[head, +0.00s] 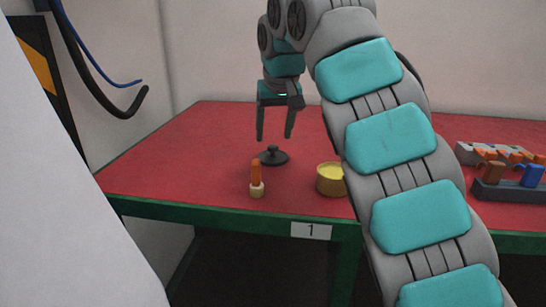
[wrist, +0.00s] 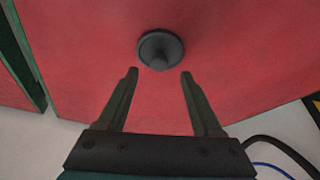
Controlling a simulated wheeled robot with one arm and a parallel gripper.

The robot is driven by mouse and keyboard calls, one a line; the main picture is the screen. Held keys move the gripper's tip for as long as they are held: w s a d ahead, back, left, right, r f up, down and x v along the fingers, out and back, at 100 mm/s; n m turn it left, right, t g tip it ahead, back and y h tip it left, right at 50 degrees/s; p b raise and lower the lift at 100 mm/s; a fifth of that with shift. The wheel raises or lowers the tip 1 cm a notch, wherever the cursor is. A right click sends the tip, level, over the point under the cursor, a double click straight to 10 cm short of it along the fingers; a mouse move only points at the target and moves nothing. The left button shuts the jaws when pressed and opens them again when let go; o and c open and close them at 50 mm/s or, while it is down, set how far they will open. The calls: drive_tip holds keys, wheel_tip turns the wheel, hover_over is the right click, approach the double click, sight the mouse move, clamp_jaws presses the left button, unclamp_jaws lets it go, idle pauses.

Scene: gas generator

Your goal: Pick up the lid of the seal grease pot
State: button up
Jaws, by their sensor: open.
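The dark round lid (head: 273,156) with a small knob lies on the red table top, apart from the pot. The seal grease pot (head: 330,180), a brass-coloured tin with yellow content showing, stands to its right near the front edge, partly hidden by my arm. My gripper (head: 274,137) is open and empty above the lid, pointing down. In the wrist view the lid (wrist: 160,50) lies just beyond the fingertips of my gripper (wrist: 159,73), roughly centred between them, and nothing is between the fingers.
A small brush with an orange handle (head: 256,175) stands just in front of the lid. A dark rack (head: 508,193) with coloured pieces is at the right. The red table (head: 170,160) is clear to the left. A black hose (head: 110,108) hangs at the left wall.

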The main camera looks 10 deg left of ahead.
sight(273, 146)
drive_tip(key=x, duration=0.4)
drive_tip(key=shift+d, duration=0.1)
drive_tip(key=shift+c, duration=0.3)
clamp_jaws()
